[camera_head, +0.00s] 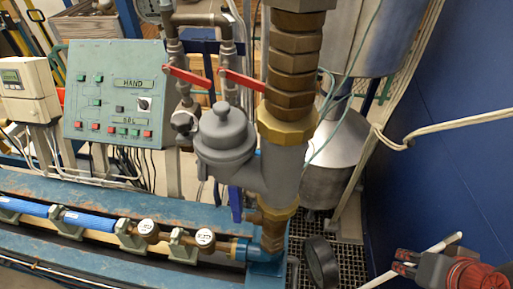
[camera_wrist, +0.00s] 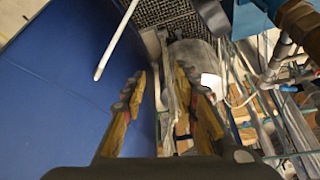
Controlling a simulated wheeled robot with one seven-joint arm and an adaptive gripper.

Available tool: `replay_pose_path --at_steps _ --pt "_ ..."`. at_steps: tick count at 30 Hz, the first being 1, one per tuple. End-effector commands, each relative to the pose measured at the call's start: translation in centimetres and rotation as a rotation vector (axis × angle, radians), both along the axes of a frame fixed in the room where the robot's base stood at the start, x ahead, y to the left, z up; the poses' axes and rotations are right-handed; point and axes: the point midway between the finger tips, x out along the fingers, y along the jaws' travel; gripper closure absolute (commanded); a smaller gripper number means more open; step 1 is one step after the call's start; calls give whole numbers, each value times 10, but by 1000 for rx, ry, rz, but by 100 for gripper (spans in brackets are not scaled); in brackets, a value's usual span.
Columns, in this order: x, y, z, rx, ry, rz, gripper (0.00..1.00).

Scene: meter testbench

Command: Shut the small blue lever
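A small blue lever (camera_head: 235,204) hangs upright below the grey meter body (camera_head: 224,140), left of the thick vertical pipe, in the head view. A small blue piece at the right edge of the wrist view (camera_wrist: 289,88) may be the same lever; I cannot tell. My gripper (camera_head: 402,262) shows in part at the lower right of the head view, well to the right of the lever and apart from it. In the wrist view my gripper (camera_wrist: 160,82) has its two yellow and grey fingers spread, with nothing held between them.
Two red levers (camera_head: 188,76) (camera_head: 242,80) sit on pipes above the meter. A white rod (camera_head: 420,257) lies close to my gripper. A blue wall (camera_head: 450,150) closes the right side. A dark round disc (camera_head: 321,262) stands beside the bench, and a green control panel (camera_head: 115,95) stands left.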

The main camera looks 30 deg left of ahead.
Motion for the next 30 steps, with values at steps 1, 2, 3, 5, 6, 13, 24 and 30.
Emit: replay_pose_path --at_steps 1,2,3,5,6,13,24,30 --pt "1 3 1 10 8 2 70" --pt "2 5 1 18 14 3 70" --pt "3 8 1 27 22 4 70" --pt "5 12 1 42 33 6 70" --pt "6 16 1 53 42 7 70" --pt "16 44 3 149 115 13 70" --pt "48 138 14 454 347 1 70" --pt "74 203 22 664 502 -46 70"
